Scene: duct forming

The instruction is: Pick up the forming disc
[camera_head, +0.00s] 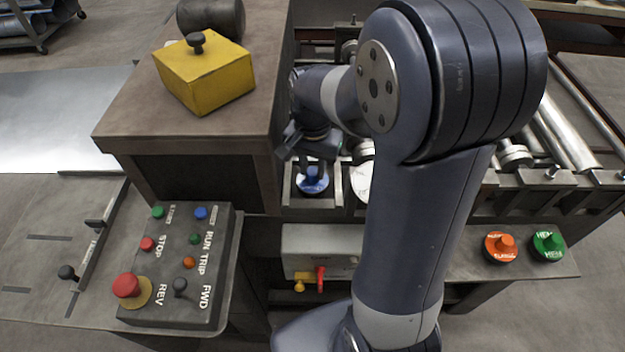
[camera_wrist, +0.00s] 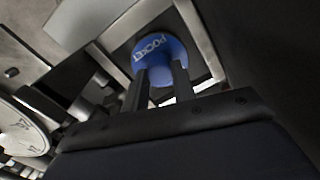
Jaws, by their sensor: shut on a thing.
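A blue forming disc (camera_head: 312,182) with a raised knob sits in a square grey compartment of the machine in the head view. In the wrist view the blue disc (camera_wrist: 160,57) shows white lettering that reads "POCKET". My gripper (camera_wrist: 162,85) is shut on the disc's knob, with one finger on each side. In the head view my gripper (camera_head: 313,162) reaches down over the disc, and my arm hides part of the area. An orange disc (camera_head: 500,246) and a green disc (camera_head: 547,245), both with knobs, lie on the right shelf.
A control panel (camera_head: 180,265) with buttons and a lever stands at the lower left. A yellow box (camera_head: 203,75) with a black knob sits on the brown cabinet (camera_head: 110,130). A white dial (camera_head: 361,181) lies right of the compartment. Metal rollers (camera_head: 570,135) run at the right.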

